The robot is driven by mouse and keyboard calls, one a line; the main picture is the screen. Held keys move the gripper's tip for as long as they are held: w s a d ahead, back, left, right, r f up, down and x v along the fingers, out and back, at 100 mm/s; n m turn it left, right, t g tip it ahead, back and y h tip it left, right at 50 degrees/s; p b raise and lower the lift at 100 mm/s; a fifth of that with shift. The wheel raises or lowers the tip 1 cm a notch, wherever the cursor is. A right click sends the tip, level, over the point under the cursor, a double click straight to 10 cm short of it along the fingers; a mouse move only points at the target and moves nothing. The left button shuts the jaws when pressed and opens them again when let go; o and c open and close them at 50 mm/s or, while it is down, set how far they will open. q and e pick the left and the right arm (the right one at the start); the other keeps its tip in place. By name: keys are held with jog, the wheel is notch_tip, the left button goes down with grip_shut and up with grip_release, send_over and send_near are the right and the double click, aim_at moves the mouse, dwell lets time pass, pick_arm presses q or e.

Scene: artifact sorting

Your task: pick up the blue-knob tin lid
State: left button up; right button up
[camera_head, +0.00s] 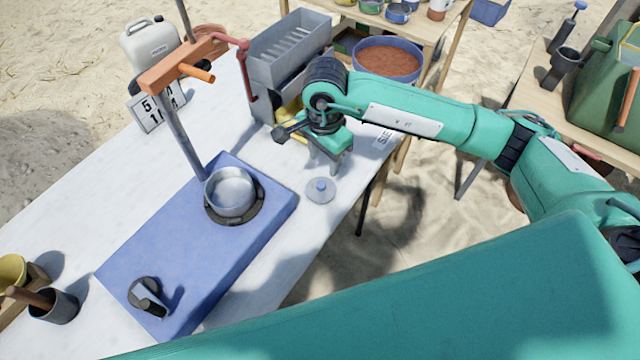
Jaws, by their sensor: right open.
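The tin lid (320,191) is a small round grey disc with a blue knob. It lies on the white table near its right edge, to the right of the blue base. My right gripper (325,168) is above and just behind the lid, pointing down, its fingers apart and empty. It does not appear to touch the lid. A round metal tin (231,192) without a lid sits in a black ring on the blue base (150,245). My left gripper is not in view.
A metal post with an orange crossbar (180,65) rises beside the tin. A grey slotted metal box (290,55) stands behind my right gripper. A blue-rimmed pan of reddish soil (388,60) is further back. A dark cup (55,306) is at the lower left.

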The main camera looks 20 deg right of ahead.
aim_at(321, 184)
notch_tip(321, 184, down, 4)
jog(key=shift+w+r, duration=0.1)
jog(key=shift+r, duration=0.15)
jog(key=shift+f+p, duration=0.35)
jog(key=shift+f, duration=0.25)
jog(key=f, duration=0.4)
jog(key=shift+w+a+f+p, duration=0.1)
jog(key=shift+a+f+p, duration=0.1)
jog(key=shift+p, duration=0.2)
jog(key=shift+c, duration=0.5)
jog(key=c, duration=0.3)
grip_shut()
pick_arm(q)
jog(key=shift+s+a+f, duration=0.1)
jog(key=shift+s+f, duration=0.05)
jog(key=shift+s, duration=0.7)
